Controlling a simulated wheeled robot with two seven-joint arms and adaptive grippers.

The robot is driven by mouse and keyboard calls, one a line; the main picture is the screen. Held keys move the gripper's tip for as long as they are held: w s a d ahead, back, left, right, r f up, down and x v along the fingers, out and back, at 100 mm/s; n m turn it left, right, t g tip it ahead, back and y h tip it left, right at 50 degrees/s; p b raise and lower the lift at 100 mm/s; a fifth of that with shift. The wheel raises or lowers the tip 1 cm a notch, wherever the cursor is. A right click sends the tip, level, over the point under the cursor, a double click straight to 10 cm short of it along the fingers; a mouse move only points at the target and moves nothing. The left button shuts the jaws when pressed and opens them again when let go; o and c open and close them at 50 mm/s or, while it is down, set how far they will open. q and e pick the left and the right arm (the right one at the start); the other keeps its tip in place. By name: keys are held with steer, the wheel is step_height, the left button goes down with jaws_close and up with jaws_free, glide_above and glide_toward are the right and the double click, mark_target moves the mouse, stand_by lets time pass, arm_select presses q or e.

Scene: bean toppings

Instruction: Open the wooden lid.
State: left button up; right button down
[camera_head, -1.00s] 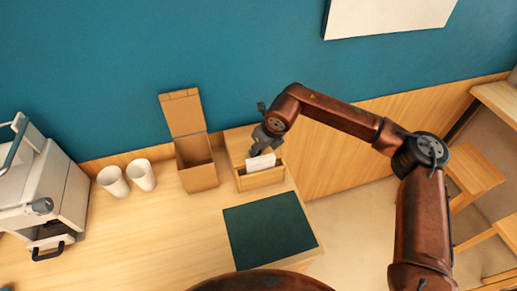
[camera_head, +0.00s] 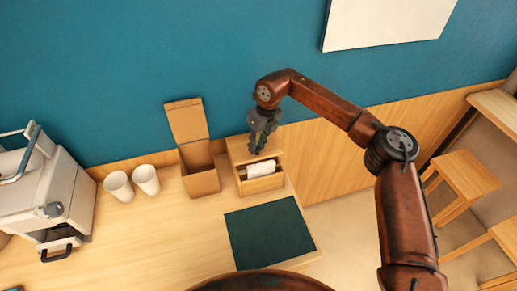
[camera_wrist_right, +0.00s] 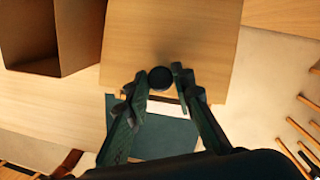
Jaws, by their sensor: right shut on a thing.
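The wooden lid (camera_wrist_right: 205,45) is the pale, flat, square top of the small wooden box (camera_head: 266,185), which stands by the wall in the head view. A round black knob (camera_wrist_right: 160,78) sits on the lid near its front edge. My right gripper (camera_head: 258,148) reaches down onto the lid from above. In the right wrist view its fingers (camera_wrist_right: 158,88) are on both sides of the knob, shut on it. The lid looks flat on the box. White paper-like contents (camera_head: 261,169) show in the box's open front. My left gripper is not in view.
An open brown box (camera_head: 203,184) with its flap raised stands just left of the wooden box. Two white cups (camera_head: 145,180) and a white machine (camera_head: 70,195) are farther left. A dark green mat (camera_head: 268,235) lies in front on the wooden counter.

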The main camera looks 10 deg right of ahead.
steer(key=shift+w+r+g+p, duration=0.35)
steer(key=shift+w+r+g, duration=0.3)
steer(key=shift+r, duration=0.2)
steer(key=shift+w+a+r+g, duration=0.2)
steer(key=shift+w+r+g, duration=0.45)
steer(key=shift+w+r, duration=0.05)
